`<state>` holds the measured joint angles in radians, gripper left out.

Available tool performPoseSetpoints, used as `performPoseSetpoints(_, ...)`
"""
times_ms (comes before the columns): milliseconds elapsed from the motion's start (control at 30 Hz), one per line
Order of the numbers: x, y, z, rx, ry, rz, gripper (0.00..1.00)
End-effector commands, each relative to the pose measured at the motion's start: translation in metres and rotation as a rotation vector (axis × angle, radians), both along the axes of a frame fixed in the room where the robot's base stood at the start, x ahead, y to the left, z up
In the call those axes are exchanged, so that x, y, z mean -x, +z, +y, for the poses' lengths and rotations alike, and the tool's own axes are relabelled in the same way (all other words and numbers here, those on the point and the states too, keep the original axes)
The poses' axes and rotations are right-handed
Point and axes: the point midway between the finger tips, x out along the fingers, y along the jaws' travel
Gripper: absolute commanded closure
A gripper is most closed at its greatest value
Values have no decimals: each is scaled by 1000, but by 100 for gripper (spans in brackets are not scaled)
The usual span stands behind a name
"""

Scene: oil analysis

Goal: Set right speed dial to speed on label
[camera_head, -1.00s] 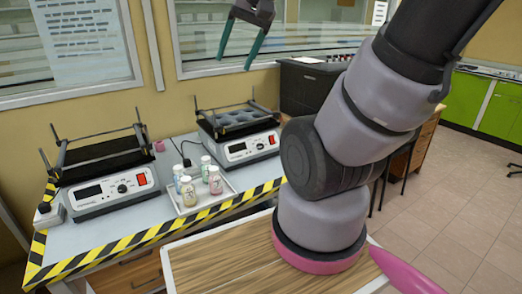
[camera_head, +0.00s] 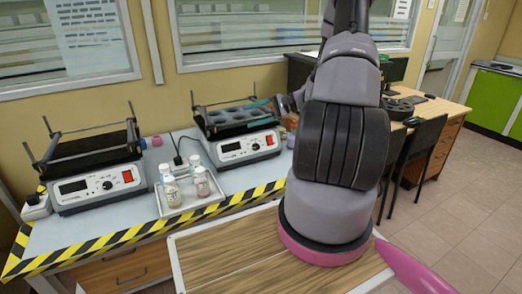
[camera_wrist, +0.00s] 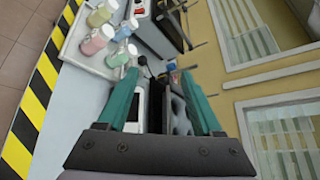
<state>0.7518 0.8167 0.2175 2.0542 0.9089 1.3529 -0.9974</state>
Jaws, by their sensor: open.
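The right shaker (camera_head: 237,137) stands on the bench with a dark holed platform on top. Its white front panel carries a display, the right speed dial (camera_head: 253,146) and a red switch. My gripper (camera_wrist: 160,75) is open, with its two teal fingers apart and nothing held between them. In the head view, a teal finger (camera_head: 262,103) shows above the right end of this shaker; the rest is largely hidden by my arm. In the wrist view, the shaker's holed platform (camera_wrist: 180,118) lies between and beyond the fingers. The dial and any speed label are not readable.
The left shaker (camera_head: 98,168) stands at the bench's left. A tray (camera_head: 190,207) with several capped bottles sits between the shakers, towards the front. Striped tape (camera_head: 140,236) marks the bench edge. Thin rods rise from the shakers' corners. A desk (camera_head: 430,108) stands at the right.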

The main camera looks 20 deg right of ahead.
Motion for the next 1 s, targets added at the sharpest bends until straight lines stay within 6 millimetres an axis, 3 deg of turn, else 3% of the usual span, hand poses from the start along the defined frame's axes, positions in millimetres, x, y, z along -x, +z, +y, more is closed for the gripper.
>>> performPoseSetpoints(33,-4,-24,-14,-61,-64,2,33)
performPoseSetpoints(300,-13,-134,-81,-297,-436,-52,33)
performPoseSetpoints(500,-5,-195,-111,-378,-652,-78,33)
performPoseSetpoints(600,-1,-210,-117,-394,-709,-82,33)
performPoseSetpoints(767,-6,-218,-118,-400,-737,-87,33)
performPoseSetpoints(1000,-43,-217,-101,-400,-733,-86,33)
